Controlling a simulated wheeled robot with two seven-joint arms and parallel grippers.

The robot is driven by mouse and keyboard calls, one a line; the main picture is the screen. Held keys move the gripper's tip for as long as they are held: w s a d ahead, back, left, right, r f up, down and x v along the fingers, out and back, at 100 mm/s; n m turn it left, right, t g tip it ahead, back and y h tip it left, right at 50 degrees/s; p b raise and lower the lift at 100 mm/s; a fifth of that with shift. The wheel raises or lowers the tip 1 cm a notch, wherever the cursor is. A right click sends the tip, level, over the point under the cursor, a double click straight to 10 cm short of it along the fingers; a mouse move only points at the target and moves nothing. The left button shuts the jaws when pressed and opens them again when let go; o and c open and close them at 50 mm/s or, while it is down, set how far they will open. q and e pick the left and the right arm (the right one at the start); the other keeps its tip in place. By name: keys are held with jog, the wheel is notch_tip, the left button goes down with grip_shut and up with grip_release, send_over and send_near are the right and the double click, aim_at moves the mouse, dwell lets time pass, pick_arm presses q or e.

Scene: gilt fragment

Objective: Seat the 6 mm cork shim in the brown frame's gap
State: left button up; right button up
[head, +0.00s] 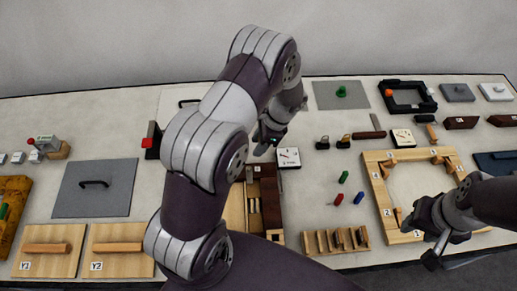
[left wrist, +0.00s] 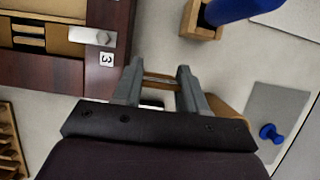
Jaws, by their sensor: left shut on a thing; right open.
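My left gripper (head: 266,146) hangs over the middle of the table, partly hidden by its own arm. In the left wrist view, my left gripper (left wrist: 160,74) is shut on a thin brown strip (left wrist: 160,80), which looks like the cork shim; its thickness cannot be read. A dark brown frame (head: 271,203) is partly hidden behind my left arm. In the left wrist view, the brown frame (left wrist: 52,70) shows at left, with a metal latch and a "3" label; the strip is apart from it. Which gap is meant is unclear. My right gripper (head: 420,243) is open and empty.
A light wooden frame (head: 374,185) with numbered corners lies beside my right gripper. A slotted wooden rack (head: 337,241) stands near the front edge. Small green, red and blue pegs (head: 338,199) lie between. A white dial box (head: 289,157) sits close to my left gripper.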

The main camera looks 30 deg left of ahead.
pick_arm(q)
jog(key=f, duration=0.4)
jog(key=shift+w+p, duration=0.2)
jog(key=shift+p, duration=0.2)
jog(key=shift+s+f, duration=0.1)
jog(key=shift+s, duration=0.05)
jog(key=shift+f, duration=0.1)
jog(key=o, duration=0.7)
jog(key=shift+o, duration=0.2)
